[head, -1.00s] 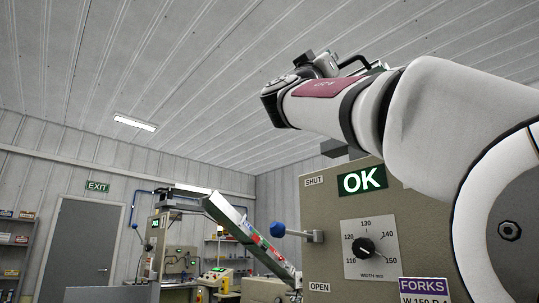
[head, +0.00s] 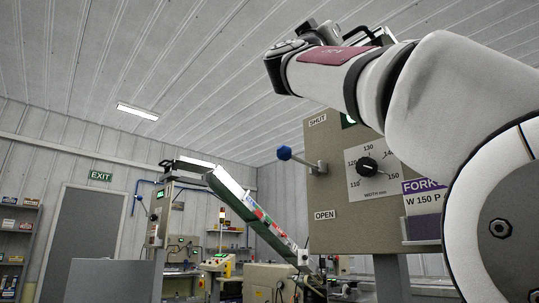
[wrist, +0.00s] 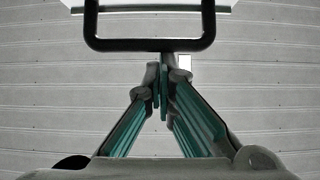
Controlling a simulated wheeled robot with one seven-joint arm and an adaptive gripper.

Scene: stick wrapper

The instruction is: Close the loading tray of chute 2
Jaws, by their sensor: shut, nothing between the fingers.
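In the wrist view my gripper (wrist: 161,88) is shut, its two teal-padded fingers meeting with nothing between them. A dark U-shaped bar (wrist: 150,45) lies just beyond the fingertips; I cannot tell whether they touch it or what it belongs to. In the head view my arm reaches across the upper right, with its end high up near the ceiling. A sloping chute (head: 250,210) with coloured packs stands left of centre; no chute number is readable. No loading tray can be made out for certain.
A beige panel (head: 345,218) carries a blue-knobbed lever (head: 284,153) between SHUT and OPEN labels, and a width dial (head: 367,166). My arm hides part of its green sign. A grey door (head: 82,235) and shelves (head: 20,240) stand at the far left.

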